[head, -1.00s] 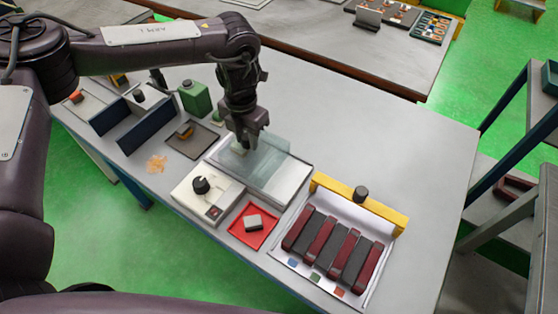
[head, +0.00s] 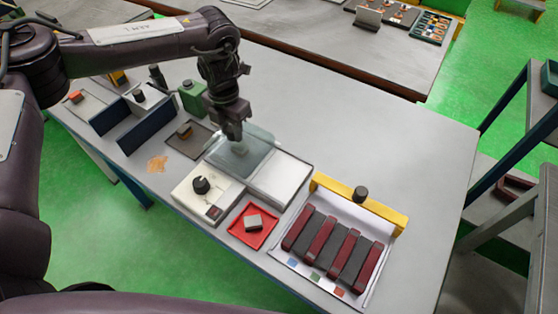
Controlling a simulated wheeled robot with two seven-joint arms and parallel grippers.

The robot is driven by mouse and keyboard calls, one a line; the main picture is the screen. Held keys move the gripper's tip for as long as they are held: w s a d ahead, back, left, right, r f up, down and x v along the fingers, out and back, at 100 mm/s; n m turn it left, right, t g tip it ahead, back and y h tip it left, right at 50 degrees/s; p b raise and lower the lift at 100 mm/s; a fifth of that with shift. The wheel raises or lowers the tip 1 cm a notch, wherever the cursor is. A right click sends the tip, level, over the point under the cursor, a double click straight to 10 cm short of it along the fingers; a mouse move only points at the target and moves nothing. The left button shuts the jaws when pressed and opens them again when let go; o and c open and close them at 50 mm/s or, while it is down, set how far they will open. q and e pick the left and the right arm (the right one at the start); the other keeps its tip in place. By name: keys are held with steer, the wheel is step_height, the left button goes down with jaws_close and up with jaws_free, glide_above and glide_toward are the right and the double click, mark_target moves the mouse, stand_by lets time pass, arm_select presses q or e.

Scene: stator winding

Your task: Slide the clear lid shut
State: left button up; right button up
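The clear lid (head: 253,157) is a see-through pane lying over the left part of a shallow pale tray (head: 281,182) near the middle of the table. The right part of the tray is uncovered and shows a bare white surface. My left gripper (head: 239,141) points down at the upper left part of the lid, with its fingertips at or very near it. The fingertips are small and blend with the pane, so I cannot tell whether they grip a handle. My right gripper is not in view.
A white box with a black knob (head: 201,186) stands close in front of the tray. A red tray (head: 253,226) with a grey block is beside it. A rack of dark and red bars (head: 332,247) with a yellow rail (head: 359,204) is to the right. The table's far right is clear.

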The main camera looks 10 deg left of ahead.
arm_select(q)
steer(key=o, duration=0.4)
steer(key=shift+s+f, duration=0.25)
steer(key=shift+f, duration=0.05)
steer(key=shift+w+a+r+p, duration=0.1)
steer(key=shift+w+r+p, duration=0.05)
steer(key=shift+r+p, duration=0.45)
steer(key=shift+w+r+p, duration=0.1)
steer(key=shift+r+p, duration=0.35)
steer(key=shift+r, duration=0.15)
steer(key=shift+r+p, duration=1.5)
steer(key=shift+r, duration=0.5)
